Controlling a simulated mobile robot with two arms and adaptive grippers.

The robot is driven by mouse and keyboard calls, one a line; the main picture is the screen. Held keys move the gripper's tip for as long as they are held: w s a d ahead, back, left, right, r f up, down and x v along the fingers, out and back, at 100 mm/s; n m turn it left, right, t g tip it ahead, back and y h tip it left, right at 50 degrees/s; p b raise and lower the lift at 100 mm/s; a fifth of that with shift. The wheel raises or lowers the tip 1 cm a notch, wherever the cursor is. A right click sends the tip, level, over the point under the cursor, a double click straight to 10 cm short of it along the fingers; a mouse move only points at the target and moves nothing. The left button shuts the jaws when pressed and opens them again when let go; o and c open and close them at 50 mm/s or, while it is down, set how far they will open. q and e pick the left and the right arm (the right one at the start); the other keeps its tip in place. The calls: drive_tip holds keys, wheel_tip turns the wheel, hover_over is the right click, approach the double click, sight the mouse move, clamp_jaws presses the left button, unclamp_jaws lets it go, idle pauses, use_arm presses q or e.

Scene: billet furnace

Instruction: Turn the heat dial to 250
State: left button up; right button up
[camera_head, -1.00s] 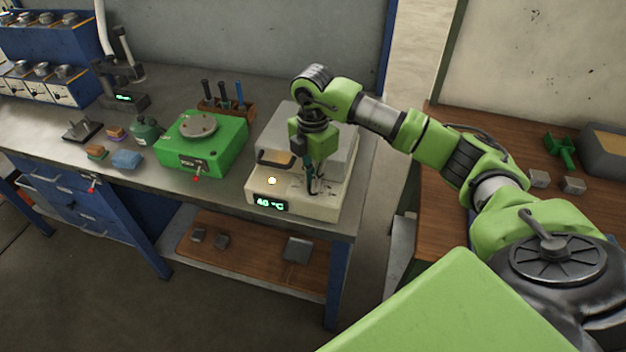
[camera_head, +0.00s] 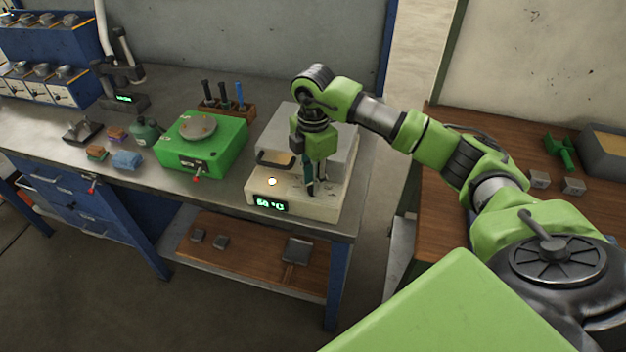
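The furnace (camera_head: 337,207) is a cream box with a grey hood, at the right end of the metal bench. Its green display (camera_head: 271,204) seems to read 60 °C; the first digit is small and unclear. A round light (camera_head: 272,181) glows on its top, left of my gripper. My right gripper (camera_head: 311,190) points straight down over the right front of the furnace top. Its fingers reach down to the spot they cover, and I cannot make out the heat dial beneath them. Their gap is too small to judge. My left gripper is not in view.
A green machine with a round plate (camera_head: 198,127) stands left of the furnace. Behind it is a wooden tool rack (camera_head: 228,110). A blue block (camera_head: 127,160) and other small items lie further left. A wooden table (camera_head: 447,200) stands to the right.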

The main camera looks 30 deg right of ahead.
wheel_tip(320, 180, up, 12)
idle(0.7)
idle(0.4)
